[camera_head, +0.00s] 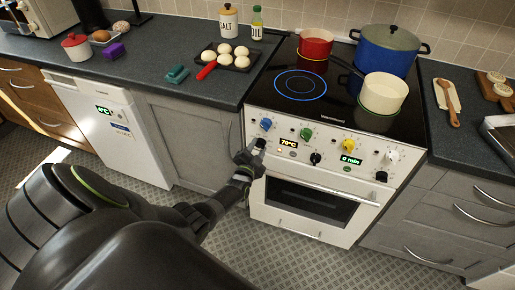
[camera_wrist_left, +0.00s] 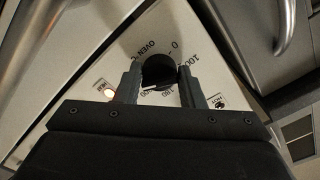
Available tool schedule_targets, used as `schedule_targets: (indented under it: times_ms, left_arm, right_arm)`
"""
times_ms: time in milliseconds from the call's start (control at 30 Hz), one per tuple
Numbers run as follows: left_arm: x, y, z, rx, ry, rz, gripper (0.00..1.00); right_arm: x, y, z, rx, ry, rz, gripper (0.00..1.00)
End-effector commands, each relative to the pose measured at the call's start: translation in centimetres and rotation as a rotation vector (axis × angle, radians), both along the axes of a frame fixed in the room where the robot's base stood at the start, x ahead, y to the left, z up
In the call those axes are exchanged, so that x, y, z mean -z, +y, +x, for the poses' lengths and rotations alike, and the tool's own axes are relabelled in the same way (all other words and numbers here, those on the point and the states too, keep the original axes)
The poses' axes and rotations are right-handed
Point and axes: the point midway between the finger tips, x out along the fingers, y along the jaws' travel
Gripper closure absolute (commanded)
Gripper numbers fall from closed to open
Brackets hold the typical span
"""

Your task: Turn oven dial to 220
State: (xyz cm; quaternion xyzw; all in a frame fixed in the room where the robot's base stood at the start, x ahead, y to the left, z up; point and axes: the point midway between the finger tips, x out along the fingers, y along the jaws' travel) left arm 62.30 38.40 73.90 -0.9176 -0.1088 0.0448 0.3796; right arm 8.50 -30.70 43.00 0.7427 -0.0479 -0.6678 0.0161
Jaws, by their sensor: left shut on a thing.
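The white oven (camera_head: 318,205) stands at the middle right, with a control panel above its door. My left gripper (camera_head: 256,150) is at the panel's left end and hides most of the oven dial there. In the left wrist view, the black round oven dial (camera_wrist_left: 158,70) sits between the two fingers of my left gripper (camera_wrist_left: 159,84), which are shut on it. Numbers including 0, 100 and 180 ring the dial beside the label OVEN °C. The dial's exact setting is hard to read. The oven display (camera_head: 288,143) reads 70°C. My right gripper is not in view.
Coloured hob knobs, including a blue one (camera_head: 266,124) and a green one (camera_head: 306,134), sit close above my left gripper. Black knobs (camera_head: 315,158) are to the right. A red pot (camera_head: 315,43), blue pot (camera_head: 388,50) and cream pan (camera_head: 383,93) stand on the hob.

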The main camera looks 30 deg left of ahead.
Motion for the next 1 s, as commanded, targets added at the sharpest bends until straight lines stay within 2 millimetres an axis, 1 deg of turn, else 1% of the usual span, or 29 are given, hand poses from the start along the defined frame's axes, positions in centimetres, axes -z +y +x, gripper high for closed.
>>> schedule_targets:
  times_ms: [500, 533, 667, 1000]
  left_arm:
    - [0.16, -0.03, -0.09, 0.001, 0.008, 0.017, 0.87]
    - [0.16, -0.03, -0.09, 0.001, 0.008, 0.017, 0.61]
    - [0.12, -0.02, -0.07, 0.000, 0.007, 0.017, 0.44]
    - [0.01, -0.06, -0.28, 0.000, 0.005, 0.015, 0.44]
  right_arm:
    - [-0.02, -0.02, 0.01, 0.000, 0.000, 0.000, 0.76]
    - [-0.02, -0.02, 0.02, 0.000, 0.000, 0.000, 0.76]
    - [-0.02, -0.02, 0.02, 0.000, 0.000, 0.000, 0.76]
    - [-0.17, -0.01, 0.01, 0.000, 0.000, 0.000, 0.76]
